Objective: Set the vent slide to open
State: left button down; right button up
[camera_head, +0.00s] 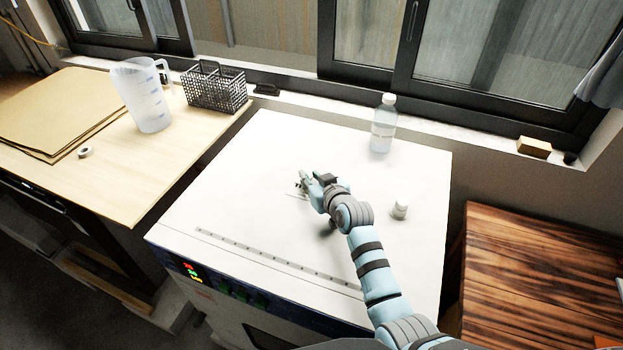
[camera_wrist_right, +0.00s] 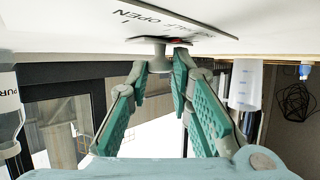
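The drying oven (camera_head: 240,160) has a white top. On it, a small label plate (camera_head: 293,195) shows partly beside my right gripper (camera_head: 306,182). The right wrist view is upside down and shows the label plate (camera_wrist_right: 180,18) with the words "HALF OPEN" partly readable. A small grey knob (camera_wrist_right: 158,58) stands out from the oven top at the plate's edge. The fingertips of my right gripper (camera_wrist_right: 160,68) close in on both sides of the knob and appear to touch it. The slide's exact setting is hidden. My left gripper is not in view.
A measuring jug (camera_head: 146,97) and wire basket (camera_head: 213,88) stand on the left table.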

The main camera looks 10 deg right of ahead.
grip_shut()
jog(key=shift+s+d, duration=0.2)
jog(key=shift+d, duration=0.1)
jog(key=s+d+p, duration=0.2)
jog(key=d, duration=0.1)
jog(key=s+d+p, duration=0.1)
jog(key=shift+d, duration=0.35)
jog(key=shift+a, duration=0.1)
jog(key=shift+o, duration=1.7)
grip_release()
jog(key=shift+o, duration=1.3)
jog(key=shift+s, duration=0.1)
jog(key=shift+d, duration=0.25)
